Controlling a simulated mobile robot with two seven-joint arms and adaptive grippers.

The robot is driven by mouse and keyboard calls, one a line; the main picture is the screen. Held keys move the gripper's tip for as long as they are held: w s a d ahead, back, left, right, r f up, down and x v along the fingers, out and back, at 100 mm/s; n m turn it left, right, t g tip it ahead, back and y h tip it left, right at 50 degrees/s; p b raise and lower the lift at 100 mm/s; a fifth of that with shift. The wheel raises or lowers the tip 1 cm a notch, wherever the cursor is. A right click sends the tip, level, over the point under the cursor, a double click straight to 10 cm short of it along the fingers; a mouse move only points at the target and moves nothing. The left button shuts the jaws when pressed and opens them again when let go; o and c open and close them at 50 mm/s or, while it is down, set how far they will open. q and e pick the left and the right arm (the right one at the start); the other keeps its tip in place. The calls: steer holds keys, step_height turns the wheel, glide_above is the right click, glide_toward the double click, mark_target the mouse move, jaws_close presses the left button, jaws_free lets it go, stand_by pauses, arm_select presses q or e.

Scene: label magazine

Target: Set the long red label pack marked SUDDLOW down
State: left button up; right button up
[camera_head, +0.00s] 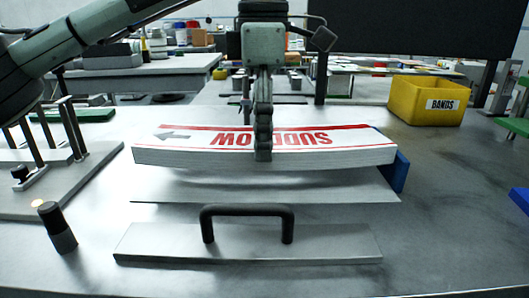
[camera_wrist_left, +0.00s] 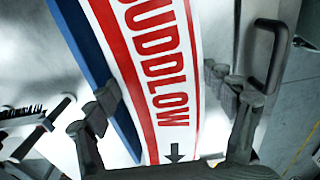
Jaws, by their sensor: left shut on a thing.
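The long label pack (camera_head: 205,142) is a white stack with red stripes and the red word SUDDLOW, upside down in the head view, with a grey arrow at its left end. My left gripper (camera_head: 263,148) is shut around its middle from above. The pack lies crosswise, roughly level, above a flat metal plate (camera_head: 265,189); a gap with shadow seems to show beneath it. In the left wrist view the pack (camera_wrist_left: 150,55) runs between the two fingers (camera_wrist_left: 165,100). A blue piece (camera_head: 396,172) stands behind its right end. My right gripper is not in view.
A metal bar with a black handle (camera_head: 247,211) lies in front of the plate. A black knob (camera_head: 57,228) and a fixture with posts (camera_head: 70,165) stand at left. A yellow BANDS bin (camera_head: 427,101) is at back right.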

arm_select(q)
steer(key=shift+w+f, duration=0.1)
steer(key=shift+f, duration=1.9)
steer(key=shift+f, duration=0.15)
steer(key=o, duration=1.4)
steer(key=shift+f, duration=0.1)
steer(key=shift+c, duration=0.2)
steer(key=o, duration=0.4)
